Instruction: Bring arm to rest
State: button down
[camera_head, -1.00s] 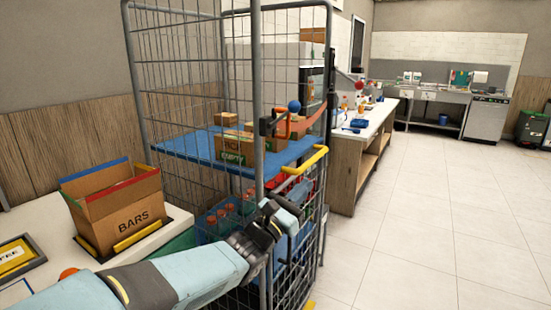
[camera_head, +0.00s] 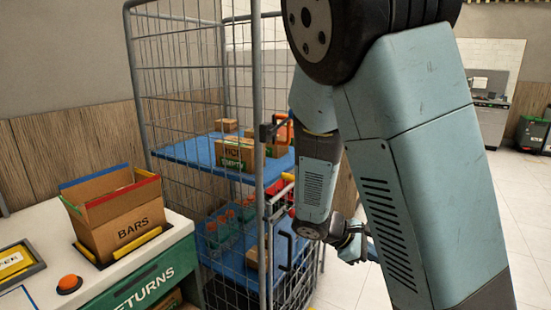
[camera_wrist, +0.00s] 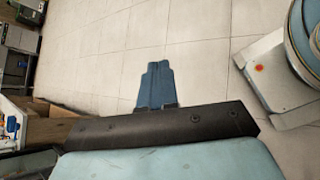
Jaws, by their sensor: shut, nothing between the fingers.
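My arm stands folded up in the right half of the head view, its large pale blue links close to the camera. My gripper (camera_head: 370,250) is low behind the arm, to the right of the cage trolley, and partly hidden by the arm link. In the wrist view my gripper (camera_wrist: 157,84) shows its blue fingers together, shut and empty, over bare floor tiles.
A wire cage trolley (camera_head: 262,120) with blue shelves holds several boxes and bottles. Left of it, a BARS box (camera_head: 126,222) sits on a white counter with a RETURNS front (camera_head: 145,288) and a red button (camera_head: 69,283). The tiled floor (camera_wrist: 215,70) is clear around my gripper.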

jog(key=s+r+m+t+y, duration=0.2)
jog(key=s+r+m+y, duration=0.3)
jog(key=r, duration=0.5)
jog(key=s+a+r+m+t+y, duration=0.1)
jog(key=s+r+m+t+y, duration=0.2)
jog(key=r, duration=0.7)
jog(key=s+m+y, duration=0.2)
jog(key=s+m, duration=0.2)
jog(key=shift+s+r+m+y, duration=0.3)
jog(key=shift+s+y, duration=0.1)
